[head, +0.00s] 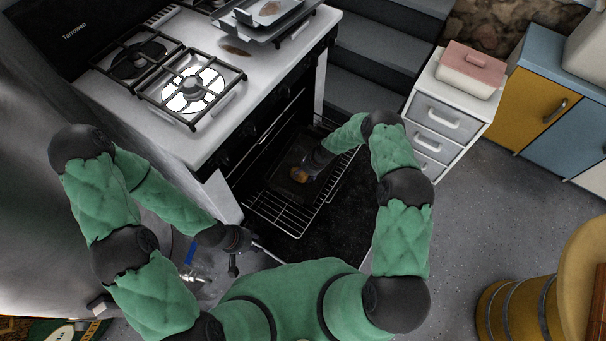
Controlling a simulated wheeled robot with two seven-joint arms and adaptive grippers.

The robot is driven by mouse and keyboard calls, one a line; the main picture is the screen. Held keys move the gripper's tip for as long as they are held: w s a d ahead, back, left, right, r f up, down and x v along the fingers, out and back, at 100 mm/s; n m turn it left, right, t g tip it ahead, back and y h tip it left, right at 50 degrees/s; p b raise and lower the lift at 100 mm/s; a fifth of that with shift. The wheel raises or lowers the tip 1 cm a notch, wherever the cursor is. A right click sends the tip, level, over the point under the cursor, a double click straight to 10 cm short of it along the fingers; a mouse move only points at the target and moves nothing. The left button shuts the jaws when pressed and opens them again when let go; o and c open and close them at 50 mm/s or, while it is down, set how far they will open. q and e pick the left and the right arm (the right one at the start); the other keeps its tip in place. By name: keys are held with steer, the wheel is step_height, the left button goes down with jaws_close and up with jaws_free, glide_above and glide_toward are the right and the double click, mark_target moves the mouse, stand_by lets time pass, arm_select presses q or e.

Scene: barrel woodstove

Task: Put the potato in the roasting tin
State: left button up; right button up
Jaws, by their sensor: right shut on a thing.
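The brown potato (299,175) is small in the head view, at the tip of my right gripper (305,172). That gripper reaches down into the open oven and is shut on the potato. Around and below the potato is a dark, flat shape on the wire rack (287,217); it looks like the roasting tin (290,192), but its rim is hard to make out. I cannot tell whether the potato touches it. My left gripper (234,266) hangs left of the oven opening, away from the potato; its fingers are too small to read.
The oven door (345,218) is open. The stove top (185,140) has burner grates (195,92) and a grey tray (262,14) at its far end. A white drawer unit (437,125) carries a pink-lidded box (470,70).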

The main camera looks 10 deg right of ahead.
steer(key=shift+f, duration=0.1)
steer(key=o, duration=1.2)
steer(key=shift+r, duration=0.3)
steer(key=p+v, duration=0.5)
steer(key=v, duration=0.6)
steer(key=s+a+r+n, duration=0.2)
steer(key=s+n, duration=0.4)
steer(key=s, duration=0.3)
steer(key=s+a+r+n, duration=0.3)
steer(key=s+n, duration=0.4)
steer(key=s, duration=0.2)
steer(key=s+a+r+n+g, duration=0.1)
steer(key=s+a+r+n, duration=0.1)
steer(key=s+n, duration=0.4)
steer(key=shift+s+a+r+n, duration=0.1)
steer(key=shift+s+n, duration=0.05)
steer(key=shift+s, duration=0.6)
steer(key=shift+s+a+r+n, duration=0.1)
steer(key=shift+s+n, duration=0.05)
steer(key=shift+s, duration=0.65)
